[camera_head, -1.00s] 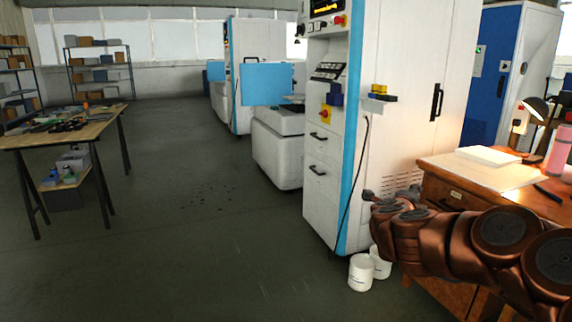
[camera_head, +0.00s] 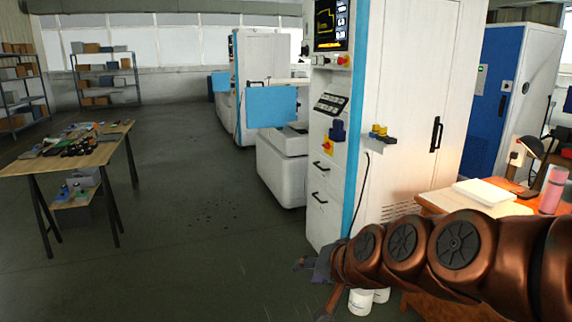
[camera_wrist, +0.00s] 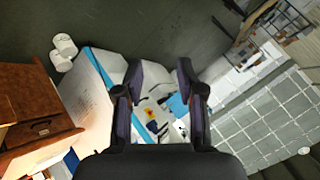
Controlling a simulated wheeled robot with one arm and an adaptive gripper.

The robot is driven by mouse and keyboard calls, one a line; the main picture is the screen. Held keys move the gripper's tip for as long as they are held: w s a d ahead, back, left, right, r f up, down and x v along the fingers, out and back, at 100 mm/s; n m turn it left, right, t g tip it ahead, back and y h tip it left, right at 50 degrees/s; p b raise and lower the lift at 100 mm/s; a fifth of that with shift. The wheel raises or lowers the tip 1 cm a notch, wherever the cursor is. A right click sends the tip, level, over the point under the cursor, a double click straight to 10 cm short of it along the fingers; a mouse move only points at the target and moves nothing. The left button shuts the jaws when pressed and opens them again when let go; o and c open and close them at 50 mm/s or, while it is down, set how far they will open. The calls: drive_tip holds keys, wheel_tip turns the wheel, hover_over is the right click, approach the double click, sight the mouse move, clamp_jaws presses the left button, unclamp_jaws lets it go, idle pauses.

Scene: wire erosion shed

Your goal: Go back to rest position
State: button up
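My copper-coloured arm reaches in from the right edge of the head view, roughly level, pointing left. My gripper (camera_head: 312,264) is at its left end, small and dark, in front of the foot of the white machine. In the wrist view my gripper (camera_wrist: 159,72) shows two dark purple-grey fingers standing apart. Nothing is between them; behind the gap are the machine's front and the floor. The gripper holds nothing that I can see.
A white and blue machine (camera_head: 410,110) stands behind my arm, with white tubs (camera_head: 361,301) at its foot. A wooden desk (camera_head: 432,203) with a lamp (camera_head: 531,147) is at right. A workbench (camera_head: 98,157) stands at left. The floor (camera_head: 190,240) between is clear.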

drive_tip(key=s+d+n+g+h+p, duration=0.1)
drive_tip(key=s+d+g+p, duration=0.3)
drive_tip(key=s, duration=1)
drive_tip(key=s+d+n+g+h+p, duration=0.2)
drive_tip(key=s+d+g+h+p, duration=0.2)
drive_tip(key=s+d, duration=0.5)
drive_tip(key=s+g+p, duration=0.1)
drive_tip(key=s+g, duration=0.1)
drive_tip(key=s, duration=0.4)
drive_tip(key=shift+p, duration=0.3)
drive_tip(key=shift+d+r, duration=0.1)
drive_tip(key=shift+d, duration=0.05)
